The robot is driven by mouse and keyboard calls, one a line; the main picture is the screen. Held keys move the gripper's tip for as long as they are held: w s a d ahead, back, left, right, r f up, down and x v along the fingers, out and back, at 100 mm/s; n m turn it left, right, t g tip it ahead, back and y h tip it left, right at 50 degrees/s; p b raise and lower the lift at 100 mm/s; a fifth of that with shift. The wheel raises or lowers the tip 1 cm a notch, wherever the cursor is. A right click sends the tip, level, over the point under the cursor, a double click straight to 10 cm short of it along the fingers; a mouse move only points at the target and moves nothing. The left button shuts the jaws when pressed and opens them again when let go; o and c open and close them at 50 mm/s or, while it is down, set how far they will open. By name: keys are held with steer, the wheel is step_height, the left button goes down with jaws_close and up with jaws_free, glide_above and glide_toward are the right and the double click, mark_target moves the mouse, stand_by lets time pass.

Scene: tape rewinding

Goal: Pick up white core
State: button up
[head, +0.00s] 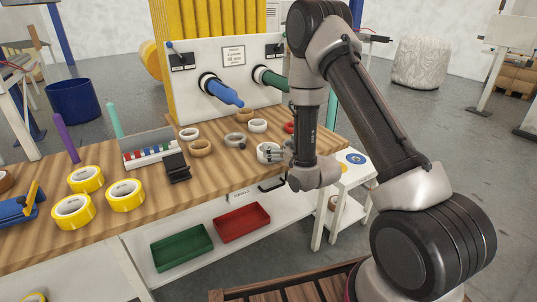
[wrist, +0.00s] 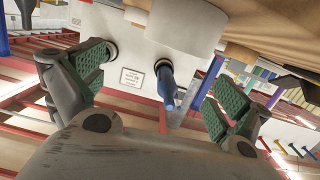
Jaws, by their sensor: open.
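Three white cores lie on the wooden workbench (head: 150,205) in the head view: one at the left (head: 189,134), one at the back (head: 258,125), and one at the front right (head: 265,149). My gripper (head: 274,153) is low over the bench at the front-right core, its fingers beside it and partly hiding it. In the wrist view my gripper (wrist: 158,72) has its green-padded fingers wide apart. A large pale rounded surface (wrist: 185,25), probably that core, shows close at the top between them. I cannot tell whether the fingers touch it.
Brown cores (head: 200,149) and a red one (head: 289,127) lie nearby. A white panel with a blue spindle (head: 224,93) and a green spindle (head: 270,77) stands behind. A black holder (head: 176,167) and yellow tape rolls (head: 126,195) are at left. A white side table (head: 345,180) adjoins the right end.

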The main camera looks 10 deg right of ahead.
step_height(320, 180, down, 4)
steer(key=s+r+t, duration=0.1)
steer(key=s+t, duration=0.1)
steer(key=shift+y, duration=0.4)
steer(key=x, duration=0.7)
steer(key=shift+w+a+f, duration=0.25)
steer(key=shift+a+f, duration=0.15)
steer(key=shift+a, duration=0.1)
steer(key=c, duration=1)
